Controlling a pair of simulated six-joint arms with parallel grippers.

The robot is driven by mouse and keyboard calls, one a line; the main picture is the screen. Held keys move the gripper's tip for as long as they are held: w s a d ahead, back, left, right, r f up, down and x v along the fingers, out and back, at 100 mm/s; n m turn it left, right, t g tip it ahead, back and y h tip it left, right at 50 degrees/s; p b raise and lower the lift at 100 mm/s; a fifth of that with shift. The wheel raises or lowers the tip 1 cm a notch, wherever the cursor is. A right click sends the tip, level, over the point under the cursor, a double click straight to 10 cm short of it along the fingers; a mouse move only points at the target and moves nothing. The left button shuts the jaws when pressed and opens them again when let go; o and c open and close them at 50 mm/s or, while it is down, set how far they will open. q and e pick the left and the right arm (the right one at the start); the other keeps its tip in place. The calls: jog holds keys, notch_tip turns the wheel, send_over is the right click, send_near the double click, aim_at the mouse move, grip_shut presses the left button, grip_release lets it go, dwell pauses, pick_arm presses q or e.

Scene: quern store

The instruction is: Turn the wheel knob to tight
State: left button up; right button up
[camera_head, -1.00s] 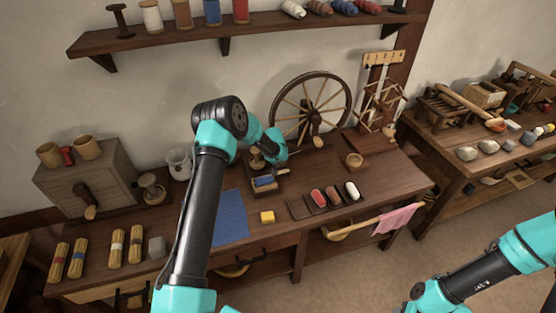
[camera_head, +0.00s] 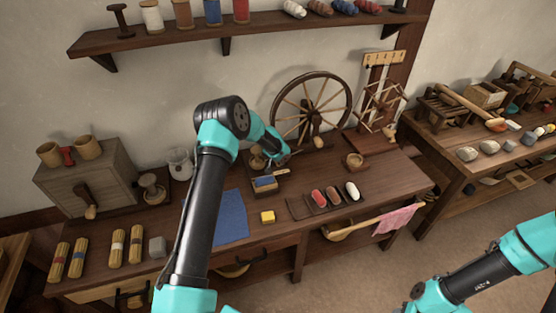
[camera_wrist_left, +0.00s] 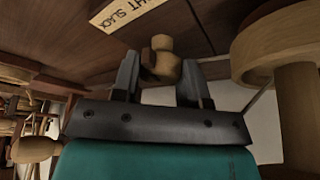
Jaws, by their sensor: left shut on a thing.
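A small pale wooden knob (camera_wrist_left: 162,43) sits between the fingers of my left gripper (camera_wrist_left: 160,68) in the left wrist view, and the gripper is shut on it. In the head view the spinning wheel (camera_head: 312,107) stands at the back of the bench. My left arm reaches to the foot of the wheel's left side; the knob and fingertips are hidden there. My right arm shows at lower right, its gripper out of view.
On the bench (camera_head: 330,235) lie a blue cloth (camera_head: 230,217), a yellow block (camera_head: 267,217), a tray of coloured rolls (camera_head: 333,196) and a small wooden bowl (camera_head: 354,160). A wooden cabinet (camera_head: 85,180) stands at left. A shelf (camera_head: 240,32) with spools hangs above.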

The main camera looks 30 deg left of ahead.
pick_arm(q)
jog(key=o, duration=0.9)
jog(key=v, duration=1.7)
jog(key=shift+s+r, duration=0.15)
